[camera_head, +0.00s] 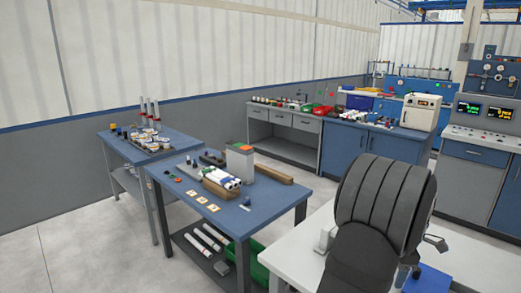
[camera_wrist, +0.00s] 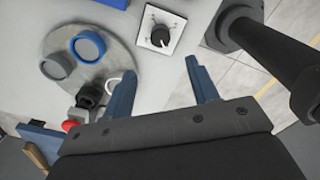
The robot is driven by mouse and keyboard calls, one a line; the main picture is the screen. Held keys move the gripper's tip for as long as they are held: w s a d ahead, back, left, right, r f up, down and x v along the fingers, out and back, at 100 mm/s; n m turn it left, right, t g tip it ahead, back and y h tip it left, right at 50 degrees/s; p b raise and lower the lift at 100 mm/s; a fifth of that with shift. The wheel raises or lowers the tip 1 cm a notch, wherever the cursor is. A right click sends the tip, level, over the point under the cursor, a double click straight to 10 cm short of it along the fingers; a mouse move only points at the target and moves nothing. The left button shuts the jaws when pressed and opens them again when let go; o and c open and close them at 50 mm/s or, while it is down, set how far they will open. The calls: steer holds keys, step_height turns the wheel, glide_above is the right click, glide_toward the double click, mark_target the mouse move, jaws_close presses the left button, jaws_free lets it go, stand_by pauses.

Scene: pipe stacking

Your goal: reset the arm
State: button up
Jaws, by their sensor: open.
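My gripper (camera_wrist: 160,60) shows in the wrist view with its two blue fingers spread apart and nothing between them. It is over a light grey surface. I cannot make out my gripper in the head view. In the head view, several white pipes (camera_head: 222,178) lie side by side on the nearer blue table (camera_head: 228,222), close to a grey box (camera_head: 240,160). More white pipes (camera_head: 205,240) lie on that table's lower shelf.
Below the fingers are a dial (camera_wrist: 160,36), a blue-ringed round part (camera_wrist: 88,47) and a red knob (camera_wrist: 70,126). A thick black part (camera_wrist: 265,50) is at upper right.

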step_height(320, 180, down, 12)
steer(key=shift+f, duration=0.25)
stand_by(0.4)
step_height(320, 180, up, 18)
steer(key=f, duration=0.1)
step_height(320, 180, down, 17)
steer(key=shift+f, duration=0.1)
steer(key=m, duration=0.8)
steer(key=shift+m, duration=0.4)
steer(key=m, duration=0.4)
steer(key=shift+m, duration=2.4)
